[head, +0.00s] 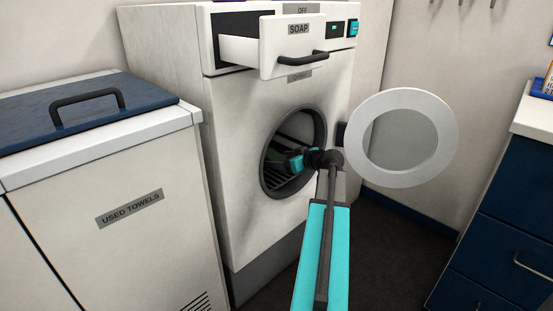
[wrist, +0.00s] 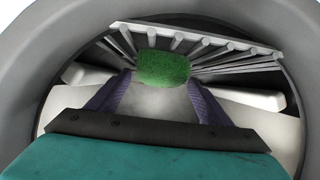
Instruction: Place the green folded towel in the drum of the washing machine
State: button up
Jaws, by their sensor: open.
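The washing machine (head: 230,120) stands in the middle of the head view with its round door (head: 437,140) swung open to the right. My gripper (head: 290,158) reaches through the round opening into the drum (head: 282,180). In the wrist view the green folded towel (wrist: 163,68) lies inside the drum, against the ribbed bars, just beyond my fingertips. My gripper (wrist: 155,92) is open, with its two fingers apart and the towel not clasped between them. In the head view only a small dark green part of the towel shows behind my gripper.
The soap drawer (head: 265,58) is pulled out above the opening. A used towels bin (head: 95,225) with a blue lid (head: 60,115) stands at the left. A blue drawer cabinet (head: 510,200) stands at the right. Dark floor is clear between.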

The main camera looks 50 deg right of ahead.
jog(key=p+v, duration=0.2)
jog(key=v, duration=0.7)
jog(key=shift+s, duration=0.1)
dwell(0.6)
